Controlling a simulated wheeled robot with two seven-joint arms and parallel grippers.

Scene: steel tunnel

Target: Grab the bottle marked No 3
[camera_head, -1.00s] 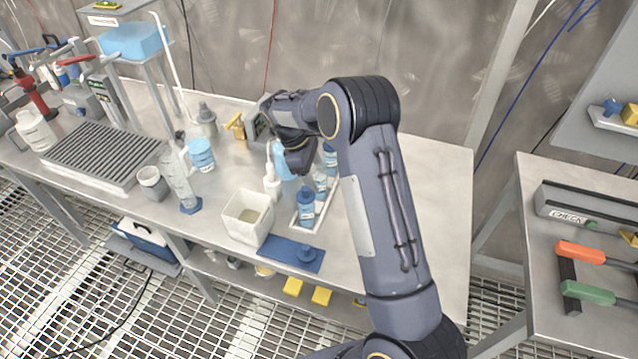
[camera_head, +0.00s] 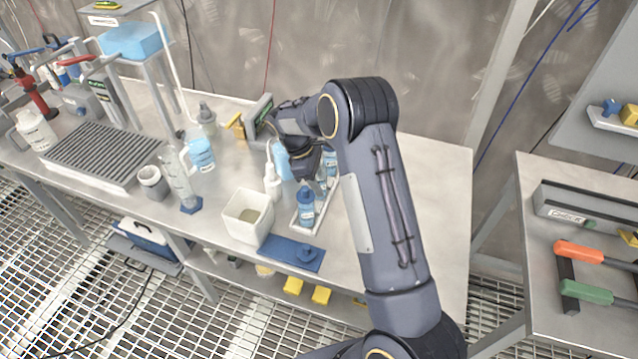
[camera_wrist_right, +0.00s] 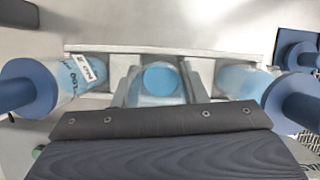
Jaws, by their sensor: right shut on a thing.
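A narrow white tray (camera_head: 297,226) on the steel bench holds blue-capped bottles in a row. The near bottle (camera_head: 306,206) stands upright at the tray's front, and the far bottle (camera_head: 331,158) stands at its back. My right gripper (camera_head: 318,182) is down over the middle of the row, shut on the middle bottle, which is mostly hidden. In the right wrist view the middle bottle (camera_wrist_right: 160,82) shows light blue between two neighbours, a left bottle (camera_wrist_right: 84,72) and a right bottle (camera_wrist_right: 238,80). My left gripper is not in view.
Close by stand a white square tub (camera_head: 246,218), a blue mat (camera_head: 290,253), a white squeeze bottle (camera_head: 272,181) and a clear cylinder (camera_head: 181,180). A grey display unit (camera_head: 259,115) stands behind. The bench right of my arm (camera_head: 435,205) is clear.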

